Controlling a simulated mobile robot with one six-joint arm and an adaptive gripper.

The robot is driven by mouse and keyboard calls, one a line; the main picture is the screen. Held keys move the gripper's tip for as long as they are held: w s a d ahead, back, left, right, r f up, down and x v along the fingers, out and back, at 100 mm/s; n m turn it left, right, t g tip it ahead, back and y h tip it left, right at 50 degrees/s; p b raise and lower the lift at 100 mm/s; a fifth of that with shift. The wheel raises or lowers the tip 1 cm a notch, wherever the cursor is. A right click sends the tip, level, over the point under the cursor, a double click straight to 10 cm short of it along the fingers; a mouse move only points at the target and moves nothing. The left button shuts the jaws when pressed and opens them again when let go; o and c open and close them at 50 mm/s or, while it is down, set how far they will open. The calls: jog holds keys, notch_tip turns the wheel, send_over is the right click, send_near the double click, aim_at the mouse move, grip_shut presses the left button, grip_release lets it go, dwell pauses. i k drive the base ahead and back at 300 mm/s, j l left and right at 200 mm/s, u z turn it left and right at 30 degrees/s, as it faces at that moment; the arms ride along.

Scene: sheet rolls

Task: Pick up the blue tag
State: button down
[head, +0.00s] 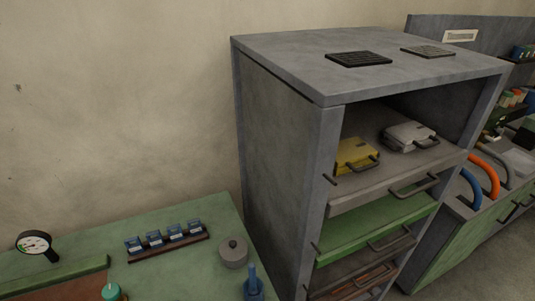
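I see no clearly labelled blue tag. Several small blue-topped pieces (174,232) stand upright in a row on a dark brown strip holder (168,247) on the green bench at lower left. They may be tags, but they are too small to tell. A blue upright object with a thin top (253,285) stands at the bottom edge, partly cut off. My gripper does not show in this view.
The green bench (100,246) also holds a round grey lidded pot (233,252), a dial gauge (35,243) and a teal-topped item (111,291). A tall grey cabinet (278,140) with pulled-out drawers and yellow and silver cases stands right of it.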

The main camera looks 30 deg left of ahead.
aim_at(177, 235)
jog(key=u, duration=2.1)
jog(key=i+l+u, duration=0.2)
jog(key=l, duration=0.3)
jog(key=l+u, duration=0.15)
jog(key=l, duration=0.4)
jog(key=i+l+u, duration=0.2)
jog(key=l, duration=0.35)
jog(key=k+u, duration=0.1)
jog(key=u, duration=1.45)
